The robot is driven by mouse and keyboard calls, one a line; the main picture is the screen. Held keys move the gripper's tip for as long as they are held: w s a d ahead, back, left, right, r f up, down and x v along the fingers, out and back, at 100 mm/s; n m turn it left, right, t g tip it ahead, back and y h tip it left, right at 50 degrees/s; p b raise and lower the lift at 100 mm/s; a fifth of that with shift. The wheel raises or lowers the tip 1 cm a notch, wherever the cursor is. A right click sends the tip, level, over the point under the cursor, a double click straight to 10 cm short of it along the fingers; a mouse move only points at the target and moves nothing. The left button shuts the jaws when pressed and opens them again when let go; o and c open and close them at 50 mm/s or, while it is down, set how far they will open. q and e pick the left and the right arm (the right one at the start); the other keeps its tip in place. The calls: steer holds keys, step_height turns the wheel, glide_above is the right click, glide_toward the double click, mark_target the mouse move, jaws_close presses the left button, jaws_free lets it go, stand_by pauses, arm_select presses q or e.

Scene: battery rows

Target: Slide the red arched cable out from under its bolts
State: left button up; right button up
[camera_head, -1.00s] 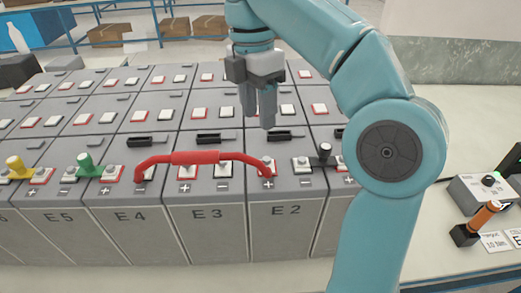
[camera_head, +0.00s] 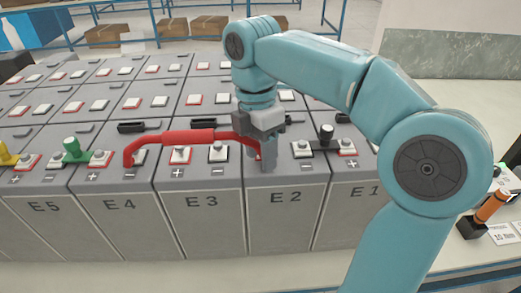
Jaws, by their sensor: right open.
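The red arched cable (camera_head: 190,136) spans the front row of batteries. Its left end comes down on battery E4 (camera_head: 118,206), and its arch passes over battery E3 (camera_head: 202,203). Its right end comes down on battery E2 (camera_head: 287,198), where my right gripper partly hides it. My right gripper (camera_head: 267,160) points down at that right end, with its jaws open. I cannot tell whether the fingers touch the cable. The bolts at the cable's ends are not clearly visible. My left gripper is not in view.
A green-handled part (camera_head: 75,151) stands left of the cable, and a black-knobbed link (camera_head: 326,136) stands right of the gripper. An orange-handled tool (camera_head: 490,207) is on the bench at the right. More battery rows lie behind.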

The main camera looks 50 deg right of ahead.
steer(key=shift+w+a, duration=0.1)
steer(key=shift+w, duration=0.05)
jaws_close()
steer(key=shift+r, duration=0.15)
stand_by(0.5)
